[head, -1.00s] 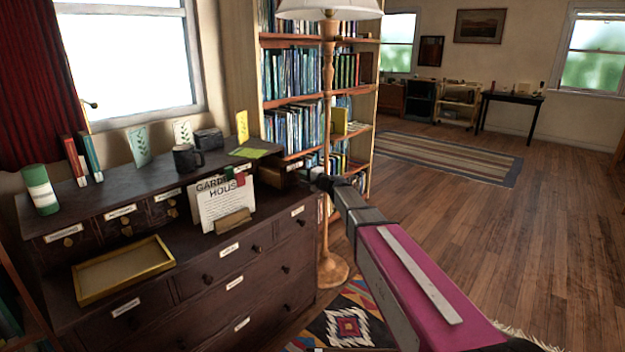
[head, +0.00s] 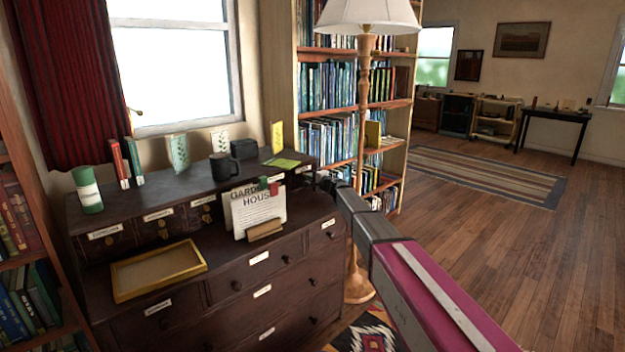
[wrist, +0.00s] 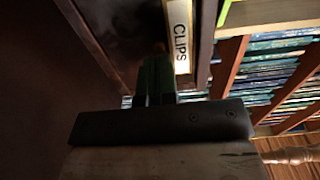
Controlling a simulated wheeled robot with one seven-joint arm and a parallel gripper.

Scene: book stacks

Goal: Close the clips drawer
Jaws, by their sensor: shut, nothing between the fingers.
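The clips drawer is the small dark drawer (head: 299,180) at the right end of the upper row of the dark wooden cabinet (head: 225,290). Its white CLIPS label (wrist: 181,38) shows close up in the wrist view, turned sideways, on the dark drawer front. My gripper (wrist: 158,82) is shut and empty, with its fingertips right at the drawer front beside the label. I cannot tell whether they touch it. The fingers hide part of the front and its knob. In the head view my gripper (head: 328,183) is at the drawer's right, and how far the drawer stands out is unclear.
A sign card (head: 257,210) in a wooden holder and a yellow-rimmed tray (head: 158,270) stand on the lower ledge. A mug (head: 223,166) and several books are on top. A floor lamp (head: 360,200) and bookshelf (head: 310,105) stand close behind my arm. Floor to the right is clear.

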